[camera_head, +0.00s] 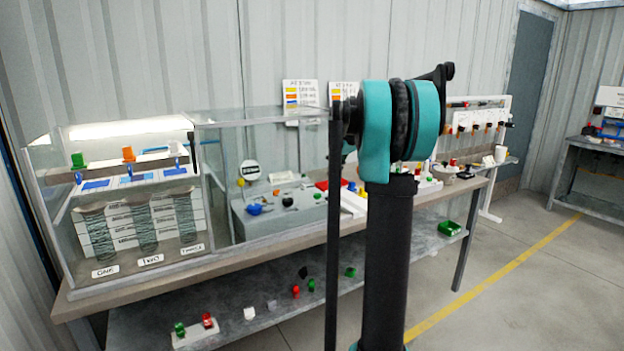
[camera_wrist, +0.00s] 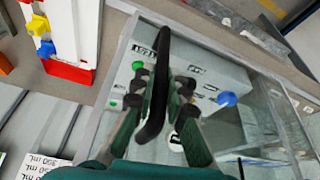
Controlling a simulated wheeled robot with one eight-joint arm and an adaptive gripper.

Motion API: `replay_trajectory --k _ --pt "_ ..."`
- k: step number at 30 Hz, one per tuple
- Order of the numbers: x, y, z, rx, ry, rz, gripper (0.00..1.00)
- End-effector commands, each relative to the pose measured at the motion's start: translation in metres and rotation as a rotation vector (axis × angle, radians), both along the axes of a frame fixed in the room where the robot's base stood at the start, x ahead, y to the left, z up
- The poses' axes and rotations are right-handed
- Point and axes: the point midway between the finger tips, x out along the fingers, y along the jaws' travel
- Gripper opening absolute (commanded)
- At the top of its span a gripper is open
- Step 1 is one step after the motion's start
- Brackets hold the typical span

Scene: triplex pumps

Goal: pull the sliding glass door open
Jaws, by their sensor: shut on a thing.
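The glass case (camera_head: 265,116) stands on the long bench against the wall in the head view, with a pale metal frame. In the wrist view my gripper (camera_wrist: 162,88) has its green and black fingers on either side of a black bar handle (camera_wrist: 163,48). It is shut on this handle, in front of the clear glass door (camera_wrist: 215,62). The handle and my gripper are hidden behind my arm in the head view. How far the door stands open I cannot tell.
In the wrist view a white and red unit (camera_wrist: 72,38) is close at the upper left. The floor (camera_head: 540,290) at the right is clear.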

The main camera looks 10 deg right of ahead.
Motion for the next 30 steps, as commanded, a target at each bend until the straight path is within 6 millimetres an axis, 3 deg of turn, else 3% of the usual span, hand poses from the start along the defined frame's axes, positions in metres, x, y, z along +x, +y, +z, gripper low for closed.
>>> replay_trajectory --k 3,9,24,25,30 --pt "0.007 -0.024 0.000 0.000 0.000 -0.003 0.00" --pt "0.013 -0.045 0.000 0.001 -0.001 -0.001 0.00" --pt "0.015 -0.051 0.000 0.000 -0.001 0.000 0.00" --pt "0.015 -0.051 0.000 0.000 -0.001 0.000 0.17" --pt "0.015 -0.051 0.000 0.000 -0.001 0.000 0.34"
